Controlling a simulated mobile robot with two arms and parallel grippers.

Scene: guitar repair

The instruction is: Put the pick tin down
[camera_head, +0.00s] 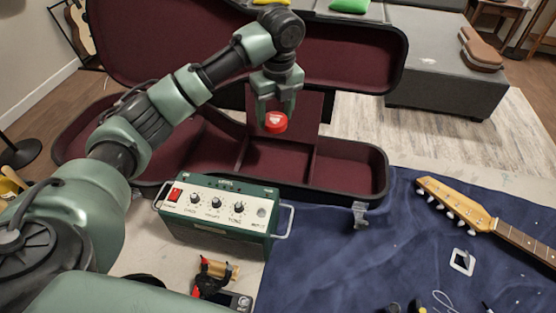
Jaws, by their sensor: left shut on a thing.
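The pick tin (276,122) is small, round and red with a pale mark on its side. My left gripper (275,112) points down and is shut on the tin. It holds the tin in the air in front of the open guitar case (376,172), over the case's small dark red compartments as seen from the head. The height of the tin above the case floor is hard to tell. My right gripper is not in view.
A green amplifier (218,215) stands in front of the case. A blue cloth (330,260) at the right bears a guitar neck (490,222), a white square plate (462,262) and small tools. A grey bench (440,85) stands behind.

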